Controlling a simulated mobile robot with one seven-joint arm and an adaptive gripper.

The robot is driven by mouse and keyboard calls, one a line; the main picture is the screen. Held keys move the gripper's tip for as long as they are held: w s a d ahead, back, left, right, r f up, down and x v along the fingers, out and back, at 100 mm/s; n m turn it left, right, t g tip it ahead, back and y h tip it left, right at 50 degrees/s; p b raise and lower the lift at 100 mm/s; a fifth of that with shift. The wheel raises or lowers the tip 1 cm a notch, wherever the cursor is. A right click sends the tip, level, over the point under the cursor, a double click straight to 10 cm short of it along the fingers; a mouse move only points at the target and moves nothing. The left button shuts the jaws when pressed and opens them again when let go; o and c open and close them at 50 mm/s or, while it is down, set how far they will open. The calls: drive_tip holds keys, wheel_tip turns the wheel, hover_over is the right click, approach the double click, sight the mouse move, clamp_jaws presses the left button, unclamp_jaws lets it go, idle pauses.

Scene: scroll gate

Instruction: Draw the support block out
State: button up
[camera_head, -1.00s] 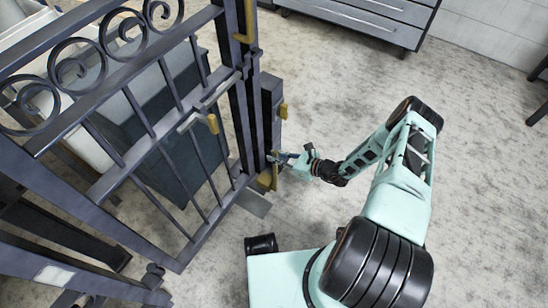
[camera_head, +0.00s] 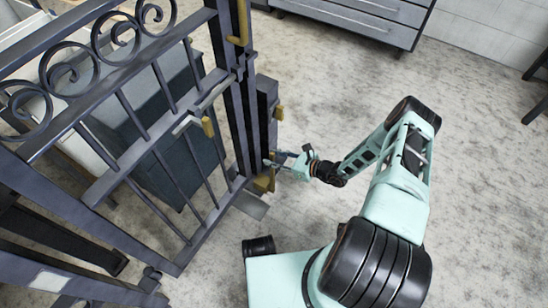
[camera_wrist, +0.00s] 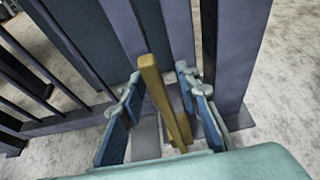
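The metal scroll gate (camera_head: 150,130) fills the left of the head view, with its thick end post (camera_head: 267,120). A brass-coloured block (camera_head: 264,184), which looks like the support block, sits low at the foot of the post. My gripper (camera_head: 280,158) is beside the post, low and just above the block. In the wrist view, an upright brass bar (camera_wrist: 158,95) stands between the spread blue fingers of my gripper (camera_wrist: 161,80). Gaps show on both sides of the bar. Whether the bar and the low block are one piece is unclear.
A dark bin (camera_head: 165,130) stands behind the bars. A grey drawer cabinet (camera_head: 360,15) is at the back.

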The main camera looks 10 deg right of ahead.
drive_tip(key=v, duration=1.2)
drive_tip(key=shift+d, duration=0.1)
